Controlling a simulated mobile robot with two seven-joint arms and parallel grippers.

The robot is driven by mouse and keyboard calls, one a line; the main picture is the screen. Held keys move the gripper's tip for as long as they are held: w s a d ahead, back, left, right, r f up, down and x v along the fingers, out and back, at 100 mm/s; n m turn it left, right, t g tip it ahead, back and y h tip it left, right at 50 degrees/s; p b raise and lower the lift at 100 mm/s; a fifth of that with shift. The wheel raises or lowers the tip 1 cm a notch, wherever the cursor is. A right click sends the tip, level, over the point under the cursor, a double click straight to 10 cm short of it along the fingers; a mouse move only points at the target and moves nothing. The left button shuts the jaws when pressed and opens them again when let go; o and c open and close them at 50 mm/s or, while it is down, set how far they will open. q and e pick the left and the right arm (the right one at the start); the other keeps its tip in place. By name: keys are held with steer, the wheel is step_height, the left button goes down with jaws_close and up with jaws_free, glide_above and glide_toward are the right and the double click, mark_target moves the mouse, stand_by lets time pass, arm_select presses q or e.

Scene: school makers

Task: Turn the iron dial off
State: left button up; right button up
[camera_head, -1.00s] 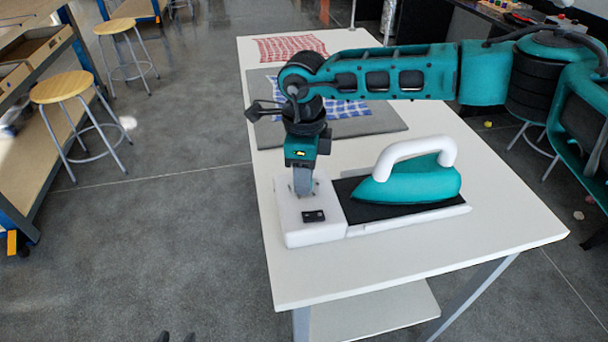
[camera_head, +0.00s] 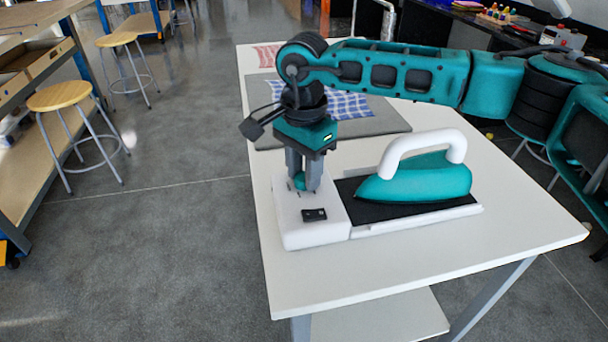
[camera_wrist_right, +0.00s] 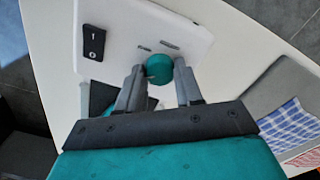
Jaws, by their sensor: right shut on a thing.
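The teal iron (camera_head: 418,182) with a white handle rests on the black plate of its white station on the table. The white control box (camera_head: 290,230) forms the station's left end. The teal dial (camera_head: 299,181) is on top of this box, mostly hidden by my fingers in the head view. In the right wrist view the round dial (camera_wrist_right: 159,73) shows between my two fingertips. My right gripper (camera_head: 306,186) points down and is shut on the dial. A marker line on the dial cannot be made out. My left gripper is out of view.
A black rocker switch (camera_head: 314,214) is on the box, in front of the dial. A grey mat (camera_head: 386,124) with a blue checked cloth (camera_head: 345,105) lies behind. The white table (camera_head: 420,252) is clear in front and to the right. Stools (camera_head: 60,96) stand to the left.

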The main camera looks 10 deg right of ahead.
steer(key=n+b, duration=0.2)
steer(key=n, duration=0.4)
steer(key=n+b, duration=0.1)
steer(key=n, duration=0.2)
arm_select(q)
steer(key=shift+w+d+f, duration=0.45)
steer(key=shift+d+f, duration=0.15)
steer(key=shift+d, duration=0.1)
arm_select(e)
steer(key=shift+n, duration=1.1)
steer(key=o, duration=1)
steer(key=shift+o, duration=0.2)
